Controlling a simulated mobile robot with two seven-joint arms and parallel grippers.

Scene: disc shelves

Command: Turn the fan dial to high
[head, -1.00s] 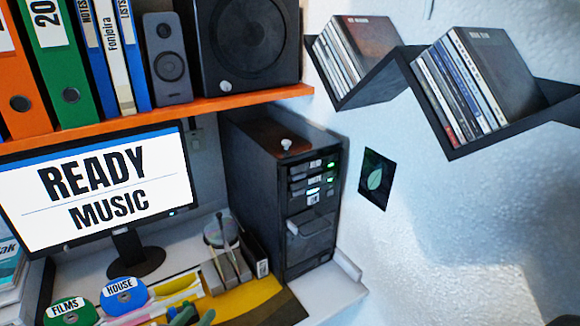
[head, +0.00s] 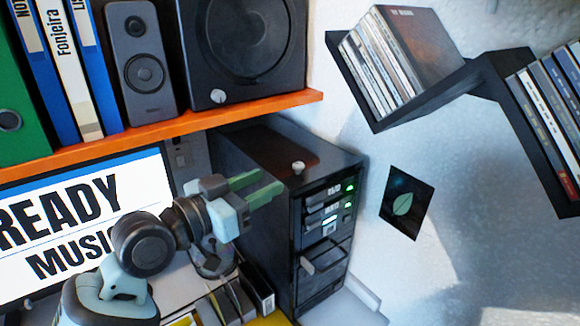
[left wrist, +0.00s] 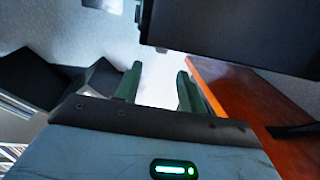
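The computer tower (head: 250,235) is dark and stands under the orange shelf. A small pale knob (head: 298,167) sits on its top near the front edge; I cannot read any marking on it. Another pale knob (head: 218,96) is on the front of the big black speaker. I cannot tell from lettering which is the fan dial. My left gripper (head: 270,181) is open and empty, its green fingers left of the tower knob and a little lower in the head view. The fingers also show apart in the left wrist view (left wrist: 158,82). My right gripper is not in view.
The orange shelf (head: 160,133) holds binders, a small grey speaker (head: 140,62) and the big black speaker (head: 250,35). A monitor (head: 75,215) stands left. Dark zigzag wall shelves (head: 435,92) with disc cases hang right. A leaf card (head: 407,202) is on the wall.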

